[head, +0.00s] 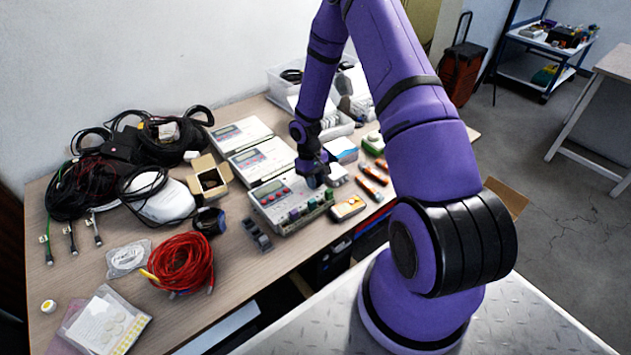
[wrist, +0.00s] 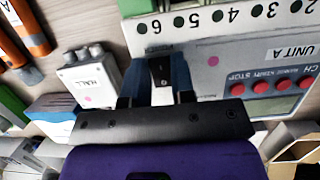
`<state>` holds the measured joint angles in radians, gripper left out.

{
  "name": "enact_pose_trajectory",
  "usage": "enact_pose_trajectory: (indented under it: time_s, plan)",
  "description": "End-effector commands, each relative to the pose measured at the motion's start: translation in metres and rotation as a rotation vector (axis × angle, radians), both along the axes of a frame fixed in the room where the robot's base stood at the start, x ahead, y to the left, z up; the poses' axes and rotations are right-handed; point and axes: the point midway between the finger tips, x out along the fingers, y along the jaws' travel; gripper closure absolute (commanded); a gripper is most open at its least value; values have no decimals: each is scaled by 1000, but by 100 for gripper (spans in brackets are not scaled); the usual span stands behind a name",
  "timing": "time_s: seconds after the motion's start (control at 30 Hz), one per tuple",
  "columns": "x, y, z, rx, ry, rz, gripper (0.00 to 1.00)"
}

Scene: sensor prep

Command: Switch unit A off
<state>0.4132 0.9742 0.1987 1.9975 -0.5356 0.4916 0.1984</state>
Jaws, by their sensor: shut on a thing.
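Unit A (head: 265,200) is a pale grey control box with a small display, red buttons and green terminals, lying on the wooden table. In the wrist view its "UNIT A" label (wrist: 292,52) shows at the right, beside the red buttons and below a row of numbered holes. My gripper (head: 315,178) is down at the unit's upper right part. In the wrist view the blue fingers of my gripper (wrist: 156,78) are on either side of a small black switch part (wrist: 160,70) and shut on it. The switch's position cannot be told; the fingers partly hide it.
Two similar pale units (head: 262,160) lie behind. A small white box marked "HALL" (wrist: 90,78) stands close beside my gripper. An orange-yellow meter (head: 347,207) and orange tools (head: 371,188) lie to the right. A red cable coil (head: 182,262) and black cables (head: 85,188) fill the left.

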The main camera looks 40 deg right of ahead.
Motion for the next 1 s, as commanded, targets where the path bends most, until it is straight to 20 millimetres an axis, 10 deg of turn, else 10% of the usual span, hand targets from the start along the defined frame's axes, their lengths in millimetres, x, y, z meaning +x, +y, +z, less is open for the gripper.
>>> enact_pose_trajectory:
  time_s: [0.23, 0.27, 0.37, 0.73, 1.0]
  plan:
    - [0, -1, 0, -1, 0, -1, 100]
    - [0, -1, 0, -1, 0, -1, 70]
    - [0, -1, 0, -1, 0, -1, 51]
    - [2, 0, 7, -1, -3, -1, 51]
    - [14, 0, 51, -2, -5, 0, 51]
